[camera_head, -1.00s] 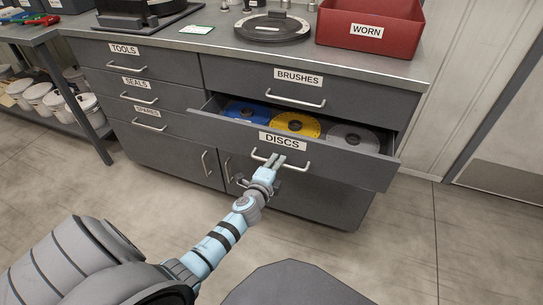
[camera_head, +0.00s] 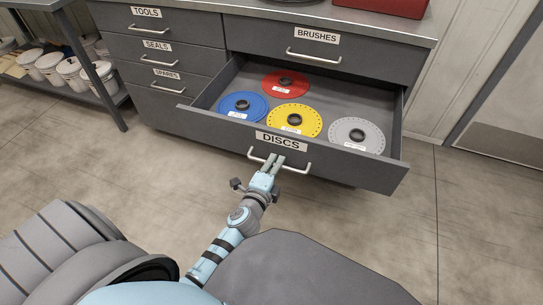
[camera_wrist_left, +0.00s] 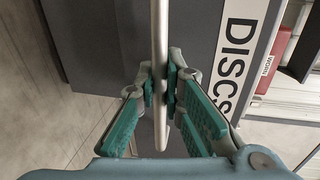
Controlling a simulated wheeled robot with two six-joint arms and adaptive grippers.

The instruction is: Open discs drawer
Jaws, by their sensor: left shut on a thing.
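The discs drawer (camera_head: 357,168) is pulled well out of the cabinet, its front labelled DISCS. Inside lie a red disc (camera_head: 286,83), a blue disc (camera_head: 241,105), a yellow disc (camera_head: 294,121) and a grey disc (camera_head: 357,135). My left gripper (camera_head: 273,165) is shut on the drawer's handle (camera_head: 296,170), near its middle. In the left wrist view the fingers (camera_wrist_left: 170,88) close from both sides on the handle bar (camera_wrist_left: 160,35), beside the DISCS label. My right gripper is not in view.
The cabinet also has closed drawers labelled BRUSHES (camera_head: 315,37), TOOLS (camera_head: 146,12), SEALS (camera_head: 156,45) and SPARES (camera_head: 167,74). White buckets (camera_head: 76,72) stand on a low shelf at left. The floor before the cabinet is clear.

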